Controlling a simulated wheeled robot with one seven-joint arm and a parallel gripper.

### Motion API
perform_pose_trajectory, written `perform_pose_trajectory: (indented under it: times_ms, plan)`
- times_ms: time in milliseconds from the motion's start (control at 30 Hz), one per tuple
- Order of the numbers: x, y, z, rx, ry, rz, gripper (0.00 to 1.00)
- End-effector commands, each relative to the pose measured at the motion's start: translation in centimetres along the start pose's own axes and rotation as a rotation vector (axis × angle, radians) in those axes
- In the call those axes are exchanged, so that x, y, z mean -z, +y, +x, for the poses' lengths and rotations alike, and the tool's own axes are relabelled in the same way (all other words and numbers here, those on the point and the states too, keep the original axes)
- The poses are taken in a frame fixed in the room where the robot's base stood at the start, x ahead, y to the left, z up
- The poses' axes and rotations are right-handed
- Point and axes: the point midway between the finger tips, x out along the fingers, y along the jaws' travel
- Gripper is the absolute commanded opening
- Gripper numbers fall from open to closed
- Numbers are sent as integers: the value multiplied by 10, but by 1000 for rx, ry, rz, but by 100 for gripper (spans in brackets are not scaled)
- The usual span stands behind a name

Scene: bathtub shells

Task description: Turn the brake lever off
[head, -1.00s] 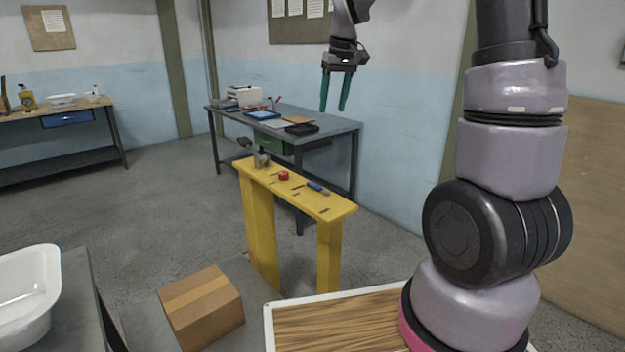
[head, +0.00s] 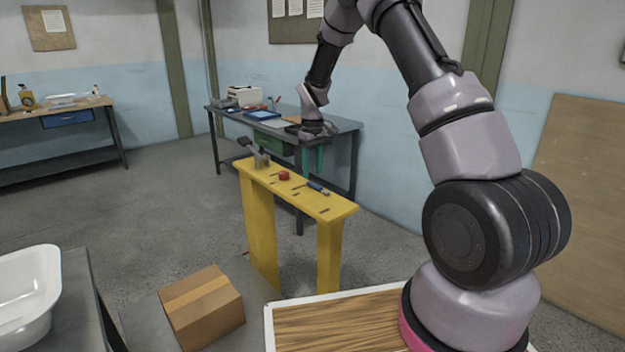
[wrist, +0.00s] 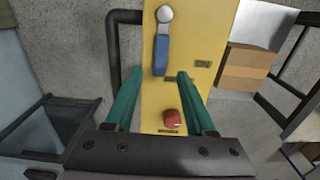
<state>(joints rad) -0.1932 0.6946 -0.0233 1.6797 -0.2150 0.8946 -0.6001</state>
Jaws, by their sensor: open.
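A blue-handled lever with a silver round end (head: 318,187) lies along the right part of a yellow stand's top. In the wrist view its blue handle (wrist: 161,55) shows just beyond and between my fingertips. A grey lever (head: 258,158) stands at the stand's left end. The labels are too small to read, so I cannot tell which is the brake lever. My gripper (head: 312,168), with green fingers, points down above and behind the stand's right half. In the wrist view my gripper (wrist: 160,75) is open and empty.
A red knob (head: 284,176) sits between the levers on the yellow stand (head: 335,209). A cardboard box (head: 203,308) lies in front of it. A cluttered workbench (head: 340,126) stands behind. Open floor (head: 170,200) lies to the left.

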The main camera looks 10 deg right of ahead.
Motion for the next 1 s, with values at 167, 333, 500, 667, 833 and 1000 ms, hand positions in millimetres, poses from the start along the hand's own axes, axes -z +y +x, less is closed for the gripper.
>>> perform_pose_trajectory:
  times_ms: [167, 333, 500, 667, 833, 1000]
  plan:
    - [0, 0, 27, 1, -2, 1, 55]
    - [0, 0, 39, 0, 0, 1, 55]
    - [0, 0, 40, 0, 1, 1, 55]
    - [0, 0, 40, 0, 1, 1, 40]
    - [0, 0, 40, 0, 1, 2, 0]
    - [0, 0, 40, 0, 1, 2, 0]
